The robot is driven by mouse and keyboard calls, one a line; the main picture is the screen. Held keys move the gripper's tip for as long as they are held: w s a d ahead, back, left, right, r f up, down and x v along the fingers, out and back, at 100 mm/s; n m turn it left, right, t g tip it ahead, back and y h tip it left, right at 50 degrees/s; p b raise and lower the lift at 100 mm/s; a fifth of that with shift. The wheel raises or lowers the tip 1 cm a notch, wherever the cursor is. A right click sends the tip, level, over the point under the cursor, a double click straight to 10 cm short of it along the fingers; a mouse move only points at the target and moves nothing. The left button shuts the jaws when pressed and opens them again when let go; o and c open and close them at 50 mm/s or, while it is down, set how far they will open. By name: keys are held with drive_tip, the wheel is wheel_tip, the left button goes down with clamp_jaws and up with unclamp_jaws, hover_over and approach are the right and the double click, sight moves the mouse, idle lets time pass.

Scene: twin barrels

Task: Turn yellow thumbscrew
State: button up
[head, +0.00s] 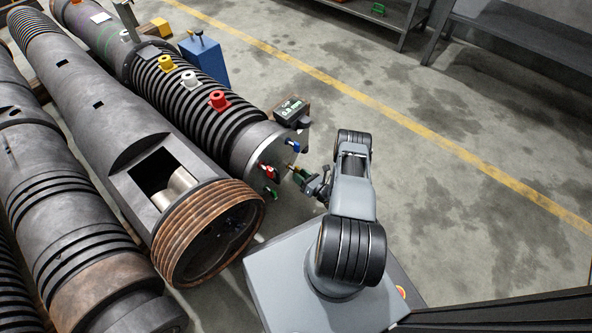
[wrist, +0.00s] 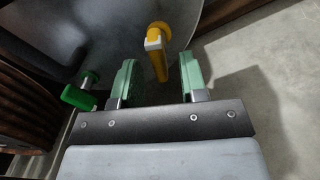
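The yellow thumbscrew (wrist: 158,55) sticks out from the dark round end face of a barrel in the wrist view, with a pale square patch near its top. It hangs roughly upright. My gripper (wrist: 158,80) is open, with one green finger on each side of the thumbscrew's lower part and gaps on both sides. In the head view my gripper (head: 300,177) is at the end face of the right-hand barrel (head: 254,146). The thumbscrew is small and partly hidden there.
A green handle (wrist: 80,96) is left of my gripper. Red (head: 268,171) and blue (head: 293,145) handles share the end face. Yellow (head: 166,63), white (head: 190,80) and red (head: 219,100) knobs top the barrel. A small display box (head: 290,110) stands behind.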

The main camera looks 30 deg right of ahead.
sight(293, 170)
drive_tip(key=shift+s+d, duration=0.15)
drive_tip(key=shift+s, duration=0.25)
drive_tip(key=shift+f, duration=0.1)
drive_tip(key=shift+b+x, duration=0.6)
drive_tip(key=shift+x, duration=1.95)
clamp_jaws()
unclamp_jaws()
